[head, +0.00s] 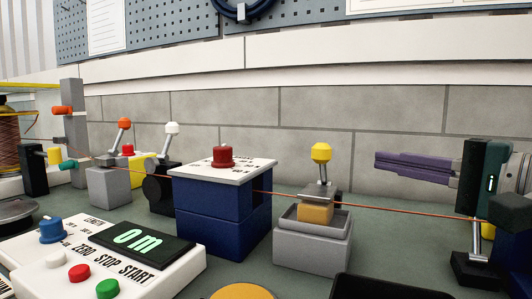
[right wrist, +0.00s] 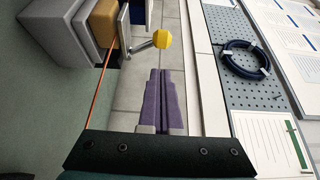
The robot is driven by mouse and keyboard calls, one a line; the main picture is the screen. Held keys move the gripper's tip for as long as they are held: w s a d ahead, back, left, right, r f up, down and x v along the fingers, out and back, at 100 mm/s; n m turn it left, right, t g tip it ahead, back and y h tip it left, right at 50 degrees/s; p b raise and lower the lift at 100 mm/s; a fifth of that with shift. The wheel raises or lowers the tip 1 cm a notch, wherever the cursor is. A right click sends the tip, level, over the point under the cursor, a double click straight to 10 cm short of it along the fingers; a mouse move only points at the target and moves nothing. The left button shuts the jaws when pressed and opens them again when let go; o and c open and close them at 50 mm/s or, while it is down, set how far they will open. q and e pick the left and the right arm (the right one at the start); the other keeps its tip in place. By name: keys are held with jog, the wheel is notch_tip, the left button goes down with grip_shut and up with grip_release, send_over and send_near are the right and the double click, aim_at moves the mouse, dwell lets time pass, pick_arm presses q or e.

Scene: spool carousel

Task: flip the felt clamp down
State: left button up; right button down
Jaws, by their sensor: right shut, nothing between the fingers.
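The felt clamp is a light grey box (head: 312,242) with a mustard felt block (head: 315,213) in its top. Its metal lever stands up from a small plate above the felt and ends in a yellow knob (head: 321,152). The knob also shows in the right wrist view (right wrist: 162,39), with the felt block (right wrist: 101,20) beside it. My right gripper (head: 378,161) has purple fingers, shut and empty. It is to the right of the knob, about level with it and apart from it. The fingers also show in the right wrist view (right wrist: 164,72). My left gripper is out of view.
A thin orange wire (head: 405,212) runs across the bench past the clamp. A blue block with a red knob (head: 223,156) stands left of the clamp. A control box with a display (head: 138,240) is at front left. A grey block wall (head: 410,140) stands behind.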

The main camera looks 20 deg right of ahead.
aim_at(321, 170)
pick_arm(q)
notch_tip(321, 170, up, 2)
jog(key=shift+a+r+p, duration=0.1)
jog(key=shift+p, duration=0.55)
pick_arm(e)
jog(key=x, duration=0.8)
jog(key=shift+w, duration=0.4)
jog(key=shift+s+a+f+b, duration=0.3)
jog(key=shift+a+b, duration=0.15)
jog(key=shift+b, duration=0.25)
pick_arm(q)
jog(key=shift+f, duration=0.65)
pick_arm(e)
jog(key=shift+a+r+n, duration=0.1)
jog(key=shift+r+n, duration=0.2)
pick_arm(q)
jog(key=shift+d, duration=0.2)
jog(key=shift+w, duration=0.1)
pick_arm(e)
jog(key=shift+s, duration=0.15)
